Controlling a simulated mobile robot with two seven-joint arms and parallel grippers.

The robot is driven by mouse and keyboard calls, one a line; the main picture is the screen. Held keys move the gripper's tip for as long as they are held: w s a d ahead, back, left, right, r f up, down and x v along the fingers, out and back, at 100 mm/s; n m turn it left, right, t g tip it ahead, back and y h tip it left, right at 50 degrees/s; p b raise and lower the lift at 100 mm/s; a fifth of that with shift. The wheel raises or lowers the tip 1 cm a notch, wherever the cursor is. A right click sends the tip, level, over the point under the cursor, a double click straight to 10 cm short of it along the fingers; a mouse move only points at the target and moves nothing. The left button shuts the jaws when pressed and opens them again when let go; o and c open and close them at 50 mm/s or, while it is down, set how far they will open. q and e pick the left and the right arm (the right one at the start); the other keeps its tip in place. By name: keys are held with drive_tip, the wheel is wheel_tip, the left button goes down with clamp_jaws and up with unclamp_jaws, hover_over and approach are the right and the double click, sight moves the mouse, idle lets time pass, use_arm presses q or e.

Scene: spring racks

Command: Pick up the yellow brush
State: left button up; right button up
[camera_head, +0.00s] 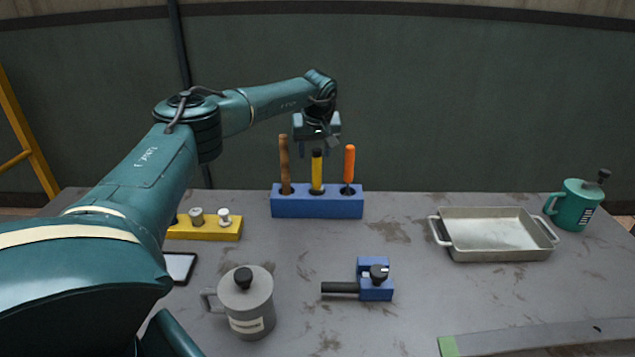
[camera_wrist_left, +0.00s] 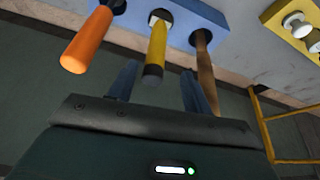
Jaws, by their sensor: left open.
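The yellow brush (camera_head: 317,172) stands upright in the middle hole of a blue rack (camera_head: 318,207) on the table. It has a yellow handle with a black end. My left gripper (camera_head: 318,146) is above it, pointing down, open and empty. In the left wrist view the yellow brush (camera_wrist_left: 157,47) lies in line with the gap between the two fingers (camera_wrist_left: 158,88), with its black end near the fingertips. I cannot tell whether the fingers touch it. My right gripper is not in view.
A brown wooden handle (camera_head: 284,165) and an orange handle (camera_head: 349,165) stand on either side in the rack. A yellow rack (camera_head: 205,232), grey pot (camera_head: 246,302), blue clamp (camera_head: 375,280), metal tray (camera_head: 495,233) and green mug (camera_head: 574,207) are spread over the table.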

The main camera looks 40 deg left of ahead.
sight(317, 157)
use_arm(q)
drive_tip(key=x, duration=0.4)
drive_tip(key=shift+w+d+f, duration=0.2)
drive_tip(key=shift+w+d, duration=0.1)
drive_tip(key=shift+w+a+f, duration=0.15)
drive_tip(key=shift+a+f, duration=0.05)
drive_tip(key=shift+f, duration=0.35)
drive_tip(key=shift+c, duration=0.5)
clamp_jaws()
